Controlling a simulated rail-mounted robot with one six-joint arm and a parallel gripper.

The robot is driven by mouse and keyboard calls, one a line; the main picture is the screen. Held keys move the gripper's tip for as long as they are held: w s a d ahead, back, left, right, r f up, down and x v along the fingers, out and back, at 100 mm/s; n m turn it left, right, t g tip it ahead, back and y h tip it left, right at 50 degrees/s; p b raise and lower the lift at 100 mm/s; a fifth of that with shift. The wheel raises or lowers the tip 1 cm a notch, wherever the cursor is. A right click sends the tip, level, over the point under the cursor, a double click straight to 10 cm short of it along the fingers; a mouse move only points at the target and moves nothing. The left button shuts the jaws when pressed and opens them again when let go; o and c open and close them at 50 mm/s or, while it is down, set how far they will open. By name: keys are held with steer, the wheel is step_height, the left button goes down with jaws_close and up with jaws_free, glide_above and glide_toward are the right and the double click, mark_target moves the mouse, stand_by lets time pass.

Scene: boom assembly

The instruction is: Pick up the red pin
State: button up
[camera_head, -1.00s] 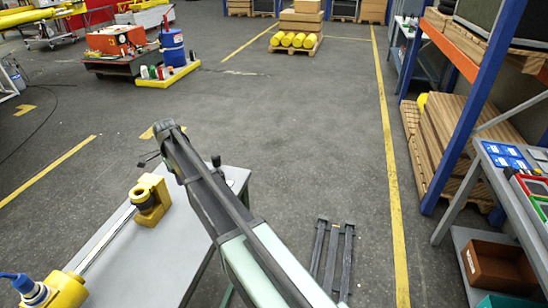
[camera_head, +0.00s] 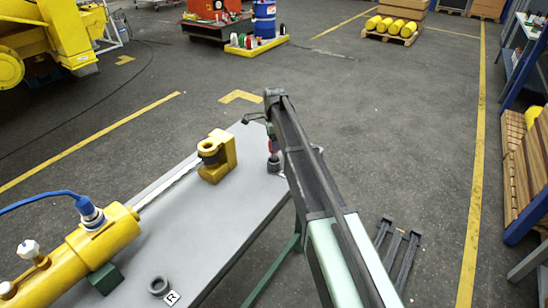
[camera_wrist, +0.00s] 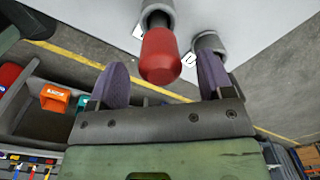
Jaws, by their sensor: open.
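The red pin (camera_wrist: 160,55) shows in the wrist view at upper centre, its rounded red end toward the camera. Its far end meets a grey ring-like holder (camera_wrist: 157,10) on the table. My gripper (camera_wrist: 161,68) is open, with one purple-grey finger to each side of the pin and gaps between. I cannot tell how far the fingertips reach along the pin. In the head view, a small part of the red pin (camera_head: 272,146) shows at the table's far right corner, beside my arm, which hides part of that area.
A second grey ring (camera_wrist: 209,42) stands close to the right finger. On the grey table (camera_head: 205,225) are a yellow cylinder (camera_head: 75,260) with a rod and yellow end block (camera_head: 217,155), and a loose dark ring (camera_head: 158,286). A dark rack (camera_head: 398,255) lies on the floor at right.

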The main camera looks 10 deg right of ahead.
mark_target(274, 155)
step_height(274, 155, down, 4)
steer(key=shift+r+b, duration=0.1)
steer(key=shift+b, duration=0.95)
steer(key=shift+r, duration=0.3)
steer(key=c, duration=1.2)
steer(key=shift+c, duration=0.2)
steer(key=shift+r+p, duration=0.1)
steer(key=shift+p, duration=0.25)
